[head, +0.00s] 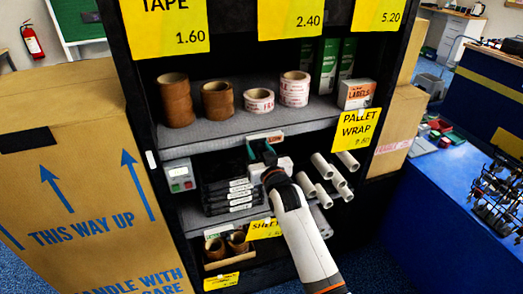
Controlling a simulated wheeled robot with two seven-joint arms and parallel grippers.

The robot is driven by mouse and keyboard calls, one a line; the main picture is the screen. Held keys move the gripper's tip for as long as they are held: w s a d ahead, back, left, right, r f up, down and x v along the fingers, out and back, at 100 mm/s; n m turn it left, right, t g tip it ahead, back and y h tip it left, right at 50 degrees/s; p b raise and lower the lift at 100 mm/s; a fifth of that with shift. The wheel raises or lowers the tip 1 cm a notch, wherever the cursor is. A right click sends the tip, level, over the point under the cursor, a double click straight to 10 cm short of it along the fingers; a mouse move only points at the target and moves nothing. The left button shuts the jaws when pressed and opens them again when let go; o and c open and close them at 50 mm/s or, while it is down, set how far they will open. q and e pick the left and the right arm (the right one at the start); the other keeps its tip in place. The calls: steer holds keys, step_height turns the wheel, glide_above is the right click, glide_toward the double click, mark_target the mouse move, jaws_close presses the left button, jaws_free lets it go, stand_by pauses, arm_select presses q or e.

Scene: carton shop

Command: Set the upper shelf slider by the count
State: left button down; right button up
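The upper shelf (215,141) has a grey front edge that carries a small white plate (265,137) with dark lettering, possibly "LOW"; I take this to be the slider's place. On this shelf stand brown tape rolls (175,100), some stacked, and red-and-white printed rolls (294,89). My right gripper (261,149) is just below the plate, in front of the shelf edge. Its dark fingertips look apart, with nothing clearly held between them. I cannot tell whether they touch the edge. The slider's knob is not clearly visible. My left gripper is not in view.
Green-and-white boxes (327,66) and a labels box (356,94) stand right on the upper shelf. Below are black trays (231,194), a grey button box (180,176) and white tubes (340,176). A large carton (85,170) stands left, a blue table (440,200) right.

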steer(key=shift+s+d, duration=0.3)
steer(key=b+v, duration=0.1)
steer(key=v, duration=1)
steer(key=shift+s+a+b, duration=0.2)
steer(key=shift+a+b, duration=0.05)
steer(key=shift+b, duration=0.05)
